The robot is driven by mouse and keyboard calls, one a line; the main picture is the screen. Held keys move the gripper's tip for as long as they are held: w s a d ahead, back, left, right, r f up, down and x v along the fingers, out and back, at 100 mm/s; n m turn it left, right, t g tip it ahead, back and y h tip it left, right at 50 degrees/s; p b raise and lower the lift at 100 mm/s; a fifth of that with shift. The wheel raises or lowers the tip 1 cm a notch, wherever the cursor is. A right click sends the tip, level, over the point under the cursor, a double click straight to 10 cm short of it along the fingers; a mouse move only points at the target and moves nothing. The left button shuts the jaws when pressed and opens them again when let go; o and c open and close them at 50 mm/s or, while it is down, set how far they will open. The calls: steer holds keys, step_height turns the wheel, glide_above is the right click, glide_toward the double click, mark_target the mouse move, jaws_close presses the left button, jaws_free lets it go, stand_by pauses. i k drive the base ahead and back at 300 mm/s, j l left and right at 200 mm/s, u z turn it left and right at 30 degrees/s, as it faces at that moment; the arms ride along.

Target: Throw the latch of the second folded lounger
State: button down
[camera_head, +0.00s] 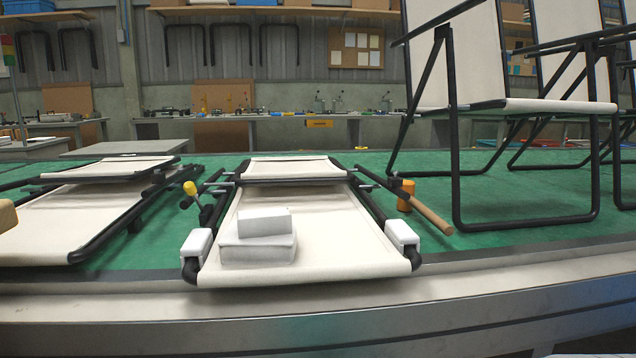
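A folded lounger (330,220) with cream fabric and a black tube frame lies in the middle of the green bench top. White fittings (196,246) sit at its two near corners, and two stacked white blocks (258,247) rest on its fabric. A yellow knob (190,188) on a dark lever stands at its left side; I cannot tell for certain that this is its latch. Another folded lounger (75,215) lies to the left, partly cut off, with a tan block (7,216) at the picture's edge. My gripper is not in view.
A mallet with an orange head (405,195) and wooden handle (432,215) lies right of the middle lounger. Opened loungers (530,105) stand on the right. The bench's metal front edge (330,305) is clear. Workbenches (270,120) line the back wall.

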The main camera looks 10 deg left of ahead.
mark_target(189, 187)
steer(key=u, duration=1.3)
steer(key=i+l+u, duration=0.15)
steer(key=l, duration=0.25)
steer(key=i+l+u, duration=0.2)
steer(key=l, duration=0.2)
steer(key=k+j, duration=0.1)
steer(key=l, duration=0.3)
steer(key=j, duration=0.2)
